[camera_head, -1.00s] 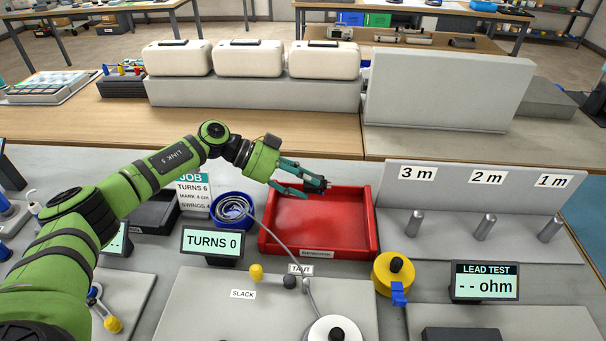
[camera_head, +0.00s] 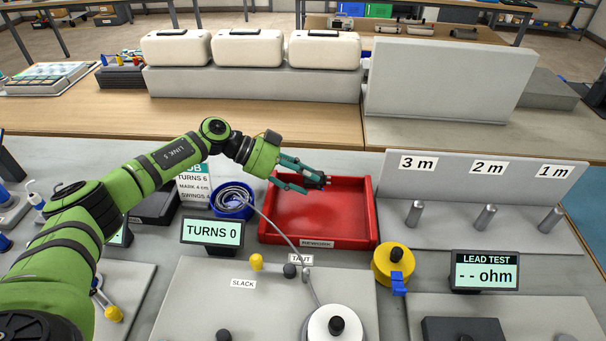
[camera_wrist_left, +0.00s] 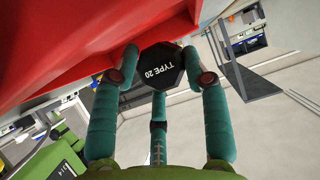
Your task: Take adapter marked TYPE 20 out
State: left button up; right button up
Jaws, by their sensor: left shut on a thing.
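The adapter (camera_wrist_left: 162,68) is a small black many-sided piece with TYPE 20 in white on its face. My left gripper (camera_wrist_left: 160,62) is shut on it, one teal finger on each side. In the head view my left gripper (camera_head: 316,181) is at the far part of the red REWORK tray (camera_head: 345,243), with the adapter a small dark shape at its fingertips. The tray's red surface is close to the fingers in the wrist view; I cannot tell whether the adapter touches it. My right gripper is not in view.
A blue bowl with coiled grey lead (camera_head: 232,203) stands left of the tray, its lead running to a white reel (camera_head: 335,325). A grey stand with pegs (camera_head: 450,225) is to the right.

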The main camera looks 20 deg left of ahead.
pick_arm(q)
jog(key=shift+f, duration=0.45)
jog(key=o, duration=1.2)
jog(key=shift+o, duration=0.2)
jog(key=v, duration=1.2)
